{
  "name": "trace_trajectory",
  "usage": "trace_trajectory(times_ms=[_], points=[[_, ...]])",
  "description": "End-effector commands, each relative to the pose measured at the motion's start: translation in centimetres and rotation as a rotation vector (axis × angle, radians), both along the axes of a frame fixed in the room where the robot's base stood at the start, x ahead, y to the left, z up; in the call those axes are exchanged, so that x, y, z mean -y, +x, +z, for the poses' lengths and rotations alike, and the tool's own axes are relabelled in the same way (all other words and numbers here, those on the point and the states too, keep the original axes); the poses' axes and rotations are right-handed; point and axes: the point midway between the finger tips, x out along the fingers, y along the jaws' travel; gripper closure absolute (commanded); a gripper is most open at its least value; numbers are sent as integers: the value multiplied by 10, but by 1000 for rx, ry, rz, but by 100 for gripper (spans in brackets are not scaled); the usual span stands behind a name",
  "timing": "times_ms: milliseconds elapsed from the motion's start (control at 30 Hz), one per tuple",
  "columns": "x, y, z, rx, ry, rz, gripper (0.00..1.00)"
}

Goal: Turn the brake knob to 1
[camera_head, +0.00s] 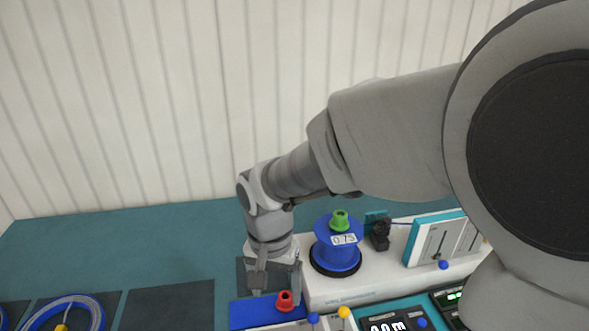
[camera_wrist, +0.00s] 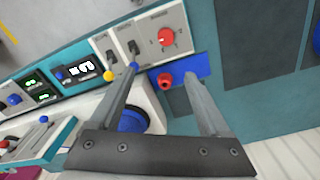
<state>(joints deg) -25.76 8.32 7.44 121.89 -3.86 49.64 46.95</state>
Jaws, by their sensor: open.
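A round red knob (camera_wrist: 165,37) with small marks around it sits on a white panel (camera_wrist: 183,25) at the top of the wrist view. It is likely the brake knob; its numbers and pointer are too small to read. In the head view I cannot make it out. My gripper (camera_wrist: 160,76) is open, its fingers pointing toward the panel, with the knob beyond the fingertips. A red flanged piece (camera_wrist: 165,80) on a blue pad (camera_wrist: 199,67) shows between the fingertips. In the head view my gripper (camera_head: 277,287) is above that pad (camera_head: 252,314), close to the red piece (camera_head: 285,301).
Levers with yellow (camera_wrist: 109,75) and blue (camera_wrist: 133,66) tips stand near the knob. The teal bench is clear at left-back.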

Motion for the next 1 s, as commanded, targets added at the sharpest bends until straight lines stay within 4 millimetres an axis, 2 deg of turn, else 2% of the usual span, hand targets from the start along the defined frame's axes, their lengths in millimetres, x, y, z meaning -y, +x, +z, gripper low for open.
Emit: trace_trajectory(times_ms=[33, 133, 367, 1000], points=[[-7, -1, -12, -14, -6, -1, 20], [-15, -2, -21, -25, -11, -11, 20], [-17, -3, -38, -33, -14, -17, 20], [-11, -4, -169, -33, -15, -15, 20]])
